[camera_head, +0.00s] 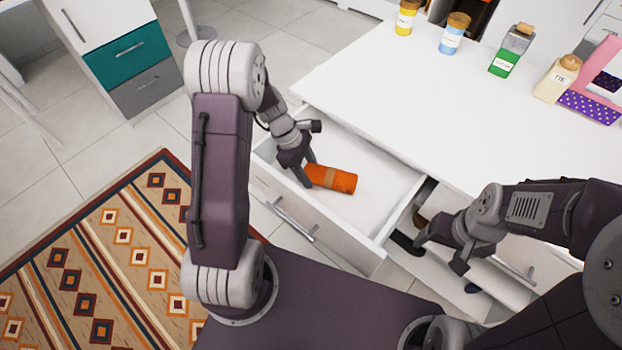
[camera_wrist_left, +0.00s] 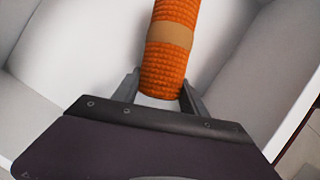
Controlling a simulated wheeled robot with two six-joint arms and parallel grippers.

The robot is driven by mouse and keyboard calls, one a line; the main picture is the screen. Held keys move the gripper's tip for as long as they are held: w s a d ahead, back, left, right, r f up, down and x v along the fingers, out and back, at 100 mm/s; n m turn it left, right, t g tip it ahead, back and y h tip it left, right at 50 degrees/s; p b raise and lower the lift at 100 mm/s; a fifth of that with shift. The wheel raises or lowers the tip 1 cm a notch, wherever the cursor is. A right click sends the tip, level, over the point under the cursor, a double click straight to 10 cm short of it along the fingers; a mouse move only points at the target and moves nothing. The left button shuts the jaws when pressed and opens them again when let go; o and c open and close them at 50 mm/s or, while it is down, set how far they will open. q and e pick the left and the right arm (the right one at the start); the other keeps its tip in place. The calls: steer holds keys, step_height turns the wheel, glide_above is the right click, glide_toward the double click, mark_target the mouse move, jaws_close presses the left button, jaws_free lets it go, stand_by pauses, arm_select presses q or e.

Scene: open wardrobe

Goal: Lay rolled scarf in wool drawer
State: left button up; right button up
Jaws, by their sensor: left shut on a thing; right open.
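The rolled scarf (camera_head: 335,179) is an orange knitted roll with a tan band. It lies over the floor of an open white drawer (camera_head: 385,187). My left gripper (camera_head: 308,174) is inside the drawer and shut on the scarf's left end. In the left wrist view the scarf (camera_wrist_left: 170,65) runs up from between the two fingers (camera_wrist_left: 160,92), with white drawer walls around it. I cannot tell whether the scarf touches the drawer floor. My right gripper (camera_head: 436,252) is open and empty, right of the drawer, near a lower open drawer.
A white top (camera_head: 450,110) behind the drawer carries several labelled jars, including a yellow one (camera_head: 406,18) and a green one (camera_head: 511,52). A lower open drawer (camera_head: 455,287) holds dark items. A patterned rug (camera_head: 120,260) lies at the left.

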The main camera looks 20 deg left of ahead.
arm_select(q)
steer(key=shift+f+b, duration=0.5)
steer(key=shift+f, duration=1.1)
steer(key=shift+f, duration=0.15)
steer(key=o, duration=1.4)
steer(key=p+v, duration=0.4)
steer(key=v, duration=0.8)
steer(key=shift+r, duration=0.25)
